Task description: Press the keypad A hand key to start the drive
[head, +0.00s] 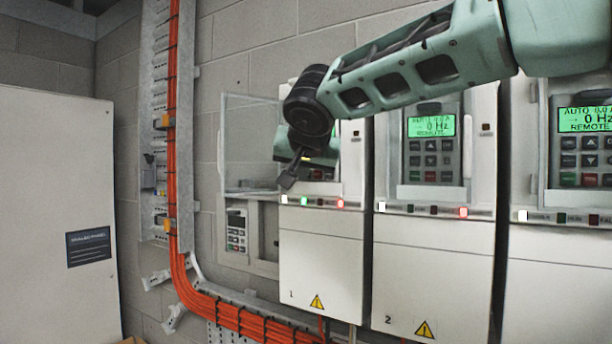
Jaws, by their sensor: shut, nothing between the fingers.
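My gripper (287,181) is shut and empty, angled down in front of the upper left of the drive marked 1 (320,270). My arm hides most of that drive's keypad; only a bit of green screen and a few keys (320,174) show beneath it. The drive marked 2 (430,280) has a keypad (431,160) with a lit green screen reading 0 Hz, REMOTE. The right drive's keypad (588,146) reads AUTO, 0 Hz, REMOTE. I cannot read a letter A on any keypad, and key labels are too small. Contact between gripper and drive cannot be told.
A clear hinged cover (248,140) stands left of drive 1, above a small grey keypad (237,230) in a recess. Orange cables (172,150) run down a metal tray and along the bottom. A pale cabinet (50,200) fills the left side. Indicator lights (340,203) line the drives.

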